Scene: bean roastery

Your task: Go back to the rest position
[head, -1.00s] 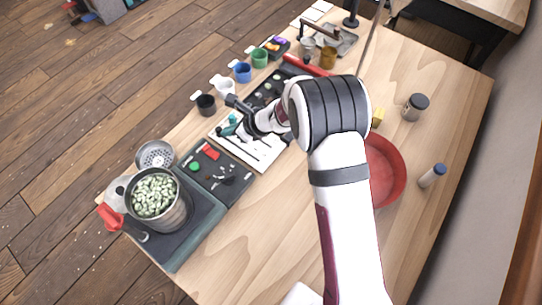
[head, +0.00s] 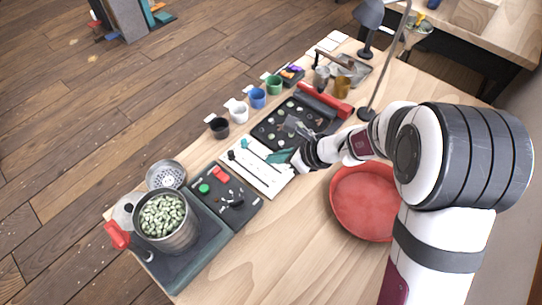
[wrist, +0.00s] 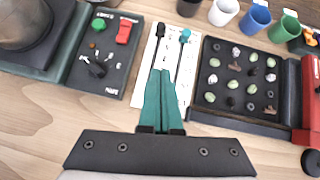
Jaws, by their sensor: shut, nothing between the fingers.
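My gripper (head: 284,157) is at the right edge of the white sheet in the head view. In the wrist view its teal fingers (wrist: 162,102) are together, with nothing between them, and point toward the sheet. The white sheet (wrist: 150,62) lies on the wooden table between a black control panel (wrist: 118,78) and a dark sorting tray (wrist: 222,112). A tool with a teal head (wrist: 185,36) and one with a black head (wrist: 160,30) lie on the sheet. The fingers hide part of the sheet.
A metal pot of green beans (head: 168,232) stands at the left on a dark base. Several small cups, including a blue one (head: 258,98), line the far edge. A red bowl (head: 362,205) sits beneath my arm. A thin lamp pole (head: 388,65) rises behind. The front table is clear.

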